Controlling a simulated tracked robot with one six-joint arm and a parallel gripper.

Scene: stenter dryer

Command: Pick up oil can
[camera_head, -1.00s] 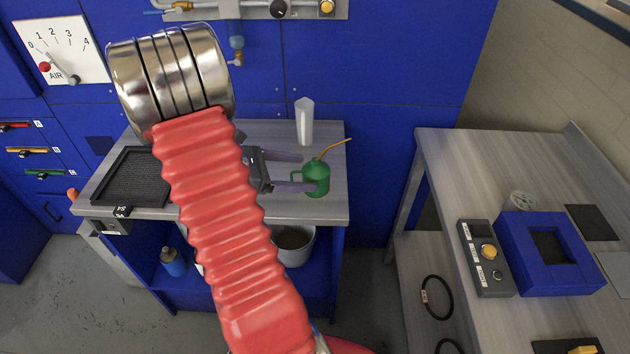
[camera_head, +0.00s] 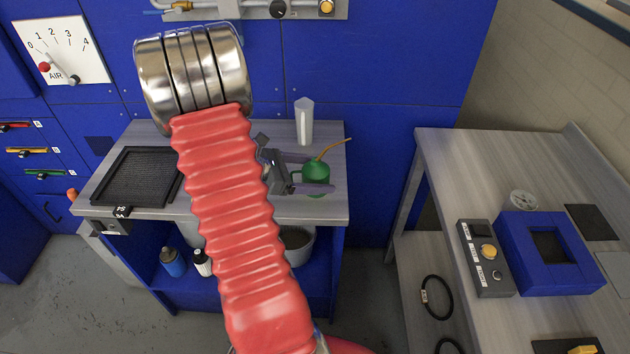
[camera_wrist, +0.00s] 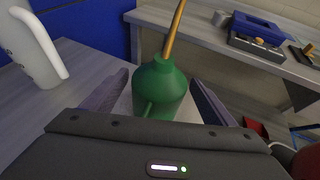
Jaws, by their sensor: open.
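The green oil can (camera_head: 316,176) with a long brass spout stands upright on the grey bench top (camera_head: 225,207). My gripper (camera_head: 322,172) is open, and its two purple-grey fingers reach to either side of the can's body. In the wrist view the oil can (camera_wrist: 158,88) stands between the left and right fingers of my gripper (camera_wrist: 162,92), with a visible gap on the left. The dark gripper body hides the can's lower part there.
A white jug (camera_head: 304,122) stands behind the can and shows in the wrist view (camera_wrist: 32,45). A black ribbed tray (camera_head: 128,178) lies at the bench's left. A second bench with a blue box (camera_head: 520,262) and control box (camera_head: 486,258) stands to the right.

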